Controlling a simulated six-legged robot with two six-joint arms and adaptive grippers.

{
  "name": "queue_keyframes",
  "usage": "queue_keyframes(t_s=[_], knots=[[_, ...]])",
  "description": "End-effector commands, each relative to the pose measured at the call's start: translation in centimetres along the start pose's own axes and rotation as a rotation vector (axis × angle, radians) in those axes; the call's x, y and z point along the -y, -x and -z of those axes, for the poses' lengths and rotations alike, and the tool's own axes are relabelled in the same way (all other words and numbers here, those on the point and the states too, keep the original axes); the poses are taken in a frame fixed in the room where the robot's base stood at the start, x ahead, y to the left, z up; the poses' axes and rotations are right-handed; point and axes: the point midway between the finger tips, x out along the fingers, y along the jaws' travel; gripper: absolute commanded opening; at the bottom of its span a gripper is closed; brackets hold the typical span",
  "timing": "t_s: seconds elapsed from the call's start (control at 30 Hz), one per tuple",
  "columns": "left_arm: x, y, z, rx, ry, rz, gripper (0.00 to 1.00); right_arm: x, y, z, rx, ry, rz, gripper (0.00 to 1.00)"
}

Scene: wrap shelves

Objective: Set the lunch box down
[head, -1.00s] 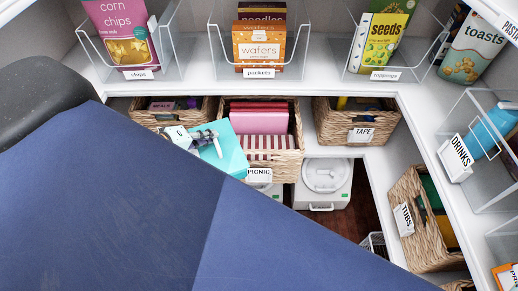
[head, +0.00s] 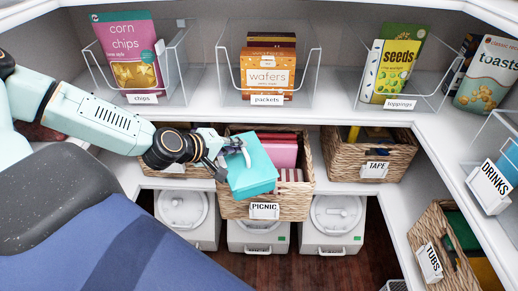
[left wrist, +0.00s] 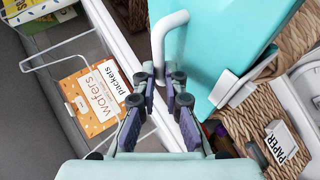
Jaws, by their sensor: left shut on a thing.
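The lunch box (head: 252,178) is a teal box with a pale handle, over the left part of the wicker picnic basket (head: 236,208). It looks tilted, and I cannot tell whether its underside touches the basket's contents. My left gripper (head: 234,149) comes in from the left and is shut on the lunch box at its handle. In the left wrist view the fingers (left wrist: 165,82) are close together by the white handle (left wrist: 167,32), with the teal lunch box (left wrist: 215,35) beyond. My right gripper is out of view.
Pink and striped things (head: 283,153) fill the picnic basket's right part. The tape basket (head: 398,155) stands to the right. Clear bins with wafers (head: 268,75) and corn chips (head: 131,50) stand on the shelf above. White lidded containers (head: 334,222) stand below.

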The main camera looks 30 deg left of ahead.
Motion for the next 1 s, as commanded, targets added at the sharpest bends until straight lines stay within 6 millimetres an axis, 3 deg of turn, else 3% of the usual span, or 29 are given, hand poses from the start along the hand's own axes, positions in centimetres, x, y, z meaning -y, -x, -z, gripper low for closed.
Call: queue_keyframes(t_s=[0.03,0.53,0.83,1.0], knots=[[0.0,-0.8,0.0,0.0,-0.008,-0.002,0.0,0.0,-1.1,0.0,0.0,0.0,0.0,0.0],[-2.8,-5.6,0.7,-0.002,-0.009,-0.001,0.0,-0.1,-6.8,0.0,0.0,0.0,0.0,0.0],[-4.3,-7.5,1.1,-0.001,-0.003,-0.002,0.0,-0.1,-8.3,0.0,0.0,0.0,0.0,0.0],[-3.5,-8.1,0.9,-0.001,0.0,0.0,0.0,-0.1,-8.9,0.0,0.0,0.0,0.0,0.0]])
